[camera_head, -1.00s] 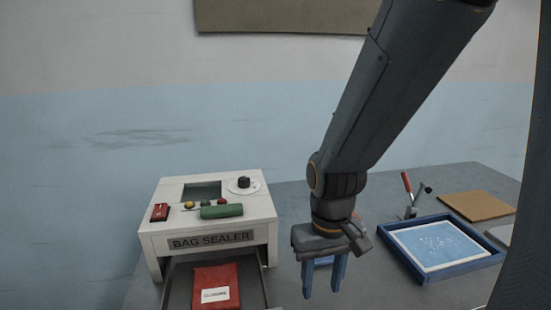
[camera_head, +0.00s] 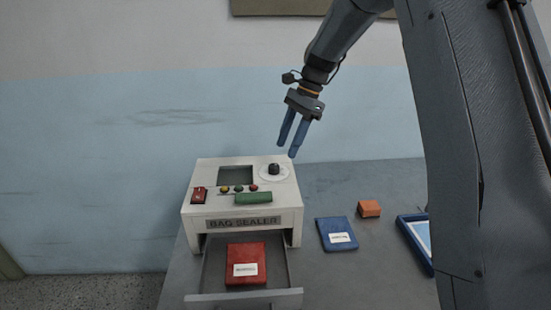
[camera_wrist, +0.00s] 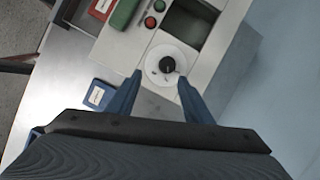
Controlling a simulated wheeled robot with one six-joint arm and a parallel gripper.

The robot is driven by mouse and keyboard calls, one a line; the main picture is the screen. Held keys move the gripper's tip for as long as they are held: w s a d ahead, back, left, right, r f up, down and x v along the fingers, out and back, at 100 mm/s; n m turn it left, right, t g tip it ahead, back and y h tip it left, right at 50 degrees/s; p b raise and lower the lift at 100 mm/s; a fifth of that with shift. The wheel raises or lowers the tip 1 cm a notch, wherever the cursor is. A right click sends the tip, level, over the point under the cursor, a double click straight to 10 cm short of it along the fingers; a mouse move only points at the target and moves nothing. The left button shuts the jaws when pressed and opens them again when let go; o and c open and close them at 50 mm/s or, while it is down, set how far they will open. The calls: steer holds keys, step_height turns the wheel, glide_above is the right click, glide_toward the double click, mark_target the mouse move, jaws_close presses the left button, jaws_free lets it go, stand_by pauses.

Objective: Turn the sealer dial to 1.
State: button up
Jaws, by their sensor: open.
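The bag sealer (camera_head: 200,222) is a white box on the table. Its dial, a black knob (camera_head: 274,168) on a round white plate (camera_head: 263,177), is at the top right of its upper face. The dial's numbers are too small to read. My gripper (camera_head: 286,148) is open and empty, pointing down above the back right of the sealer, a little above the knob. In the wrist view the knob (camera_wrist: 167,64) lies between and just beyond my two fingertips (camera_wrist: 160,76), apart from them.
The sealer's drawer (camera_head: 243,297) is pulled out with a red packet (camera_head: 246,258) inside. A green bar (camera_head: 254,197), coloured buttons and a red switch (camera_head: 198,194) share the top. A blue packet (camera_head: 336,232), orange block (camera_head: 369,208) and blue tray (camera_head: 414,243) lie to the right.

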mark_target(274, 165)
steer(key=shift+m, duration=0.4)
steer(key=shift+w+a+p+x, duration=0.2)
steer(key=shift+p+x, duration=0.25)
steer(key=shift+x, duration=0.75)
steer(key=shift+w+a+p+x, duration=0.2)
steer(key=shift+p+x, duration=0.2)
steer(key=shift+x, duration=0.85)
steer(key=shift+w+a+p+x, duration=0.2)
steer(key=shift+p+x, duration=0.25)
steer(key=shift+x, duration=0.75)
steer(key=shift+r, duration=0.15)
steer(key=c, duration=1.1)
